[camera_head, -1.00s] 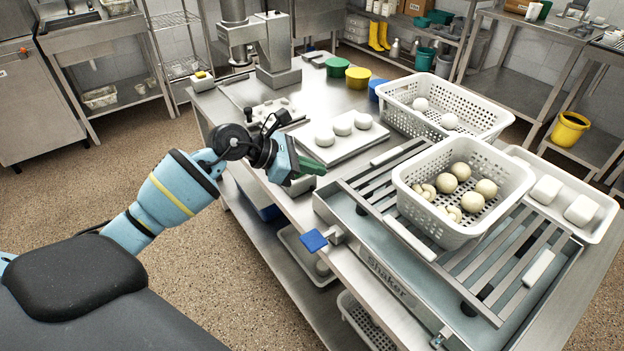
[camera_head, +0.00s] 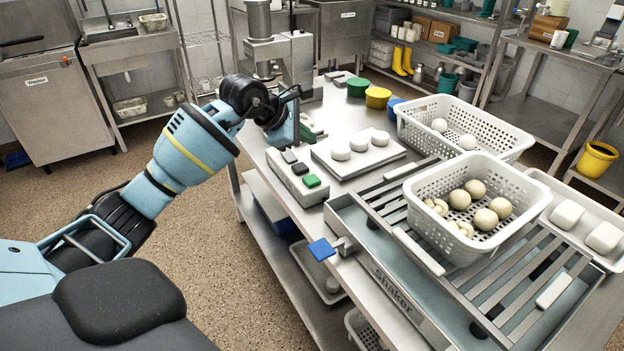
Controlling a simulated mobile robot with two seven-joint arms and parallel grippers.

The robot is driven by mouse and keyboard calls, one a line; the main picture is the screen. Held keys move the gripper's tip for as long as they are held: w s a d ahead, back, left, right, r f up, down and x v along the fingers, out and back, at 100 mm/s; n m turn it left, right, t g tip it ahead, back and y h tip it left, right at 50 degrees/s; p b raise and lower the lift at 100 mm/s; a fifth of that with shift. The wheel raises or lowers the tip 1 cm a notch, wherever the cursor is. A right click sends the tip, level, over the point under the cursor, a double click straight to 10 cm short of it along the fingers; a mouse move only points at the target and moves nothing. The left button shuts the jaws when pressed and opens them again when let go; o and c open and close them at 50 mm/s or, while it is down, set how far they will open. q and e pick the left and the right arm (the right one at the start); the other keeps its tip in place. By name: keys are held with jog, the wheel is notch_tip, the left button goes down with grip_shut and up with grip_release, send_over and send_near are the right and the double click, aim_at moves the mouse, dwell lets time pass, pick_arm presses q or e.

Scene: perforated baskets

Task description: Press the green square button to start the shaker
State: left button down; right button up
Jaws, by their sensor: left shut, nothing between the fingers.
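The green square button (camera_head: 311,181) is at the near end of a white control box (camera_head: 290,171) on the steel table. The shaker (camera_head: 393,290) is a slatted steel tray to the right of the box. My left gripper (camera_head: 308,130) is shut and empty, raised behind and above the box, apart from the green button; the arm link partly hides it. My right gripper does not show.
A perforated basket (camera_head: 424,185) with several pale round pieces stands on the shaker. Another basket (camera_head: 409,122) stands behind it. A blue paddle (camera_head: 321,249) juts from the shaker's left side.

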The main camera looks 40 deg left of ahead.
pick_arm(q)
jog(key=f, duration=0.1)
jog(key=b, duration=0.5)
send_over(307, 180)
notch_tip(307, 180, down, 6)
jog(key=shift+f, duration=0.9)
dwell(0.8)
jog(key=shift+f+b, duration=0.4)
jog(key=shift+b, duration=0.05)
